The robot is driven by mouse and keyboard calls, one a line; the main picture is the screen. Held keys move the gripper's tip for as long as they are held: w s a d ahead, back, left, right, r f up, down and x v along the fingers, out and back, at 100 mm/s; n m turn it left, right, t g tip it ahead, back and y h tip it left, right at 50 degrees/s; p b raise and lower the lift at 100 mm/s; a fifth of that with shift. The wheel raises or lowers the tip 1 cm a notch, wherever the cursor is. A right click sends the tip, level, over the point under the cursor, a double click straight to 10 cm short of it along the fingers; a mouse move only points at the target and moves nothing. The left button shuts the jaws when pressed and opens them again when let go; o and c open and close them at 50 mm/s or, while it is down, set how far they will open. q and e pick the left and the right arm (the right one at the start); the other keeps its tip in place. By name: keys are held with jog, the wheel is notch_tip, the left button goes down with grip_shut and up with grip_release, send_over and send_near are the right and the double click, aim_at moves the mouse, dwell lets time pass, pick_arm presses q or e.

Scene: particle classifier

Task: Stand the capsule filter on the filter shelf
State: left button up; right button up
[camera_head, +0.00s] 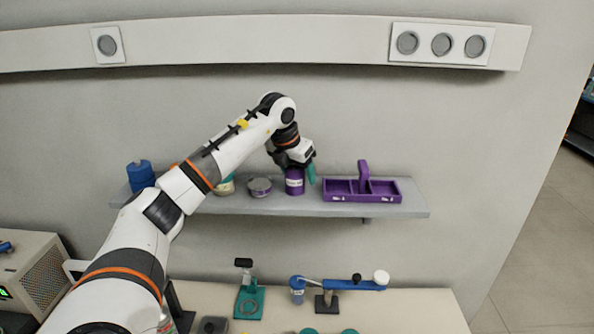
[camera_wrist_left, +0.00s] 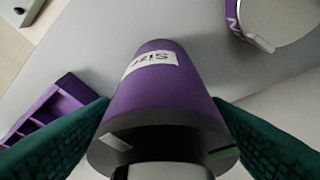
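A purple cylinder (camera_head: 294,182) with a white label stands upright on the grey wall shelf (camera_head: 390,211). My left gripper (camera_head: 306,172) reaches down to it; one teal finger shows close to its right side. In the left wrist view, the purple cylinder (camera_wrist_left: 162,95) sits between both green fingers, its label partly reading "Size". Whether the fingers press on it is unclear. A blue stepped canister (camera_head: 140,176) stands at the shelf's left end. The frames do not clearly show which one is the capsule filter. My right gripper is out of view.
A round tin (camera_head: 260,188) and a pale jar (camera_head: 225,187) stand left of the purple cylinder. A purple divided tray (camera_head: 340,196) lies to its right. Below, the bench (camera_head: 420,309) holds a green stand (camera_head: 249,300) and a blue-armed fixture (camera_head: 345,284). The shelf's right end is bare.

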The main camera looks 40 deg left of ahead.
pick_arm(q)
jog(key=shift+s+r, duration=0.1)
jog(key=shift+r, duration=0.1)
jog(key=shift+s+r, duration=0.1)
jog(key=shift+r, duration=0.2)
jog(key=b+v, duration=0.3)
jog(key=v, duration=0.8)
